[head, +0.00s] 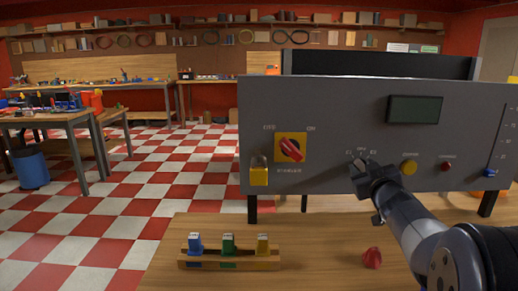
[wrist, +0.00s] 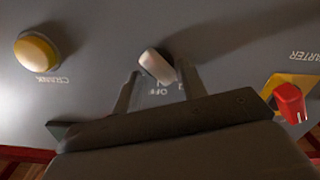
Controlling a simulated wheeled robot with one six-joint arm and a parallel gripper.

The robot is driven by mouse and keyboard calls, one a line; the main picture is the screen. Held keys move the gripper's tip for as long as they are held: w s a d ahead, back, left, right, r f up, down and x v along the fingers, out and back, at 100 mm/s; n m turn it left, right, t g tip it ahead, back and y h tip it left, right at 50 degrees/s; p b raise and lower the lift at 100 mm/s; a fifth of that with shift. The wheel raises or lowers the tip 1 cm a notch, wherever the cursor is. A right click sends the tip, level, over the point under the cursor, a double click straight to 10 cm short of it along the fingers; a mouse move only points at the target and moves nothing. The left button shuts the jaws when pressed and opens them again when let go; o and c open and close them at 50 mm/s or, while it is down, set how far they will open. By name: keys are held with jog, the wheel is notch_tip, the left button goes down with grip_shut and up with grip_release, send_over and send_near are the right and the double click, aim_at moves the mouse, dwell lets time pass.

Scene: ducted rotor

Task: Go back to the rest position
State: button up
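My gripper (head: 361,163) is at the front of the grey control panel (head: 330,112), right at a small selector knob. In the wrist view the pale selector knob (wrist: 157,66) sits between the tips of my gripper (wrist: 161,74). The two fingers stand apart, with a gap visible to the knob, so the gripper looks open. An "OFF" label lies by the knob. In the head view the fingers mostly hide the knob.
Near the gripper are a yellow button (head: 409,167), a red button (head: 446,166) and a red switch (head: 290,149) on a yellow plate. On the table below are a wooden rack (head: 229,264) with coloured blocks and a red piece (head: 372,257).

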jog(key=m, duration=0.3)
jog(key=shift+d+m+p, duration=0.1)
jog(key=shift+m+p, duration=0.25)
jog(key=shift+m, duration=0.05)
jog(key=s, duration=1)
jog(key=shift+s+p, duration=0.4)
jog(key=shift+p, duration=0.05)
jog(key=shift+f, duration=0.15)
